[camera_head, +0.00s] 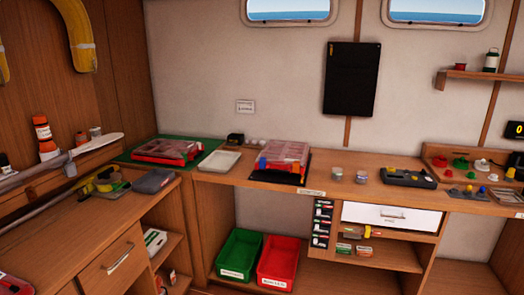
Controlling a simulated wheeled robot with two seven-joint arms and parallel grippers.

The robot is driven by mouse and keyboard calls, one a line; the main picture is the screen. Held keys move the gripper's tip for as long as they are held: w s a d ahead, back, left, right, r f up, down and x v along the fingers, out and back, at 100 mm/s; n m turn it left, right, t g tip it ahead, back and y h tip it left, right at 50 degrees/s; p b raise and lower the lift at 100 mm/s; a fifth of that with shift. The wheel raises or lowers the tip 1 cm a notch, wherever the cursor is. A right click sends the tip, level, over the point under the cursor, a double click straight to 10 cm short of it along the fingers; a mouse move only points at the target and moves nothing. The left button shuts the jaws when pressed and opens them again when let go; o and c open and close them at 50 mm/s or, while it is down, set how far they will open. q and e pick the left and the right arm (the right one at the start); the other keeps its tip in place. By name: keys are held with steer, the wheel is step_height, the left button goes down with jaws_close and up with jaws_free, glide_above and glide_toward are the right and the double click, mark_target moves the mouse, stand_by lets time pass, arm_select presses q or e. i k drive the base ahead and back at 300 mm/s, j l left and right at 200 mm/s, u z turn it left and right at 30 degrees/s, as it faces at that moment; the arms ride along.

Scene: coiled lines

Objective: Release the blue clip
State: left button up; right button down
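A second clear-lidded red case (167,149) lies on a green mat (128,156) to the left. Neither of my grippers is in view.
A white tray (219,162) lies between the cases. Right of them are two small jars, a black device (408,177) and a wooden tray with coloured knobs. A green bin (238,255) and a red bin (278,262) stand below. Counter space near the jars is partly free.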

mark_target(262, 159)
steer(key=i+j, duration=0.15)
steer(key=i, duration=0.55)
steer(key=i+j, duration=0.1)
steer(key=i, duration=0.55)
steer(key=i+j, duration=0.15)
steer(key=i, duration=0.55)
steer(key=i+j, duration=0.1)
steer(key=i, duration=0.6)
